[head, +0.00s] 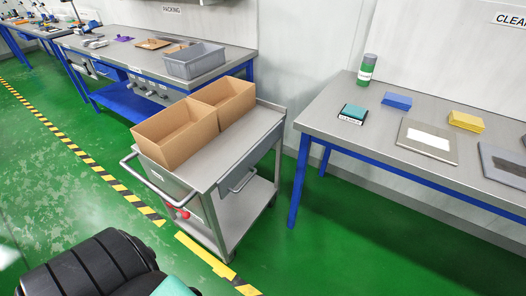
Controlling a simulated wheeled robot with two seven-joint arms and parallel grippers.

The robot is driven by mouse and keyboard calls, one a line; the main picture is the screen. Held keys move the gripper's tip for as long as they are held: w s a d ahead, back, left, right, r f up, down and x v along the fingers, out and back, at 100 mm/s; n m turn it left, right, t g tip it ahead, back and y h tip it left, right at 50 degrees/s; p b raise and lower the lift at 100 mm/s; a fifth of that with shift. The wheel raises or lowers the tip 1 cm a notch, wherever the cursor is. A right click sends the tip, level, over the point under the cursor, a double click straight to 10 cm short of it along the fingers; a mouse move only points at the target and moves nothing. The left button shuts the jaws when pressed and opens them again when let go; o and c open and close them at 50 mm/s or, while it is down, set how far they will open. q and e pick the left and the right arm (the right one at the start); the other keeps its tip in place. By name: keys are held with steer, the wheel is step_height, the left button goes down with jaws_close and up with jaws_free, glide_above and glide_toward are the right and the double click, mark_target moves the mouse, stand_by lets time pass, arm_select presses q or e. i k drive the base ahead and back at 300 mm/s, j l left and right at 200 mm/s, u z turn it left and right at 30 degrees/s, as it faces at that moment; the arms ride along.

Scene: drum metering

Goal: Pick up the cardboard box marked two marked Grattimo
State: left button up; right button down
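Two open cardboard boxes stand side by side on the top of a grey metal cart in the middle of the view. The nearer box (168,148) is at the cart's left end, by its handle. The farther box (236,104) is behind it to the right, close against it. I see no readable mark or name on either box, so I cannot tell which one is marked two or Grattimo. Neither of my grippers shows clearly in this view, and nothing holds the boxes.
The cart top (236,150) is bare at its right side. A packing bench (120,53) with a grey bin (194,66) stands behind; a cleaning table (330,119) stands at right. Green floor is open around the cart. A black ribbed shape fills the bottom left.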

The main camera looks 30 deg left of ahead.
mark_target(170, 136)
steer(key=j+z, duration=0.1)
steer(key=j, duration=0.4)
steer(key=k+j+z, duration=0.15)
steer(key=j, duration=0.3)
steer(key=k+j+z, duration=0.1)
steer(key=j, duration=0.4)
steer(key=k+j+z, duration=0.15)
steer(key=j, duration=0.35)
steer(key=k+j+z, duration=0.1)
steer(key=j, duration=0.35)
steer(key=k+j+z, duration=0.15)
steer(key=j, duration=0.3)
steer(key=k+j+z, duration=0.1)
steer(key=j, duration=0.3)
steer(key=k+j+z, duration=0.15)
steer(key=k+j, duration=0.15)
steer(key=k+j+z, duration=0.15)
steer(key=j, duration=0.3)
steer(key=j+z, duration=0.15)
steer(key=j, duration=0.25)
steer(key=k+j+z, duration=0.15)
steer(key=j, duration=0.25)
steer(key=k+j+z, duration=0.1)
steer(key=j, duration=0.3)
steer(key=k+j+z, duration=0.15)
steer(key=j, duration=0.25)
steer(key=i+j+z, duration=0.1)
steer(key=j+z, duration=0.15)
steer(key=j, duration=1.15)
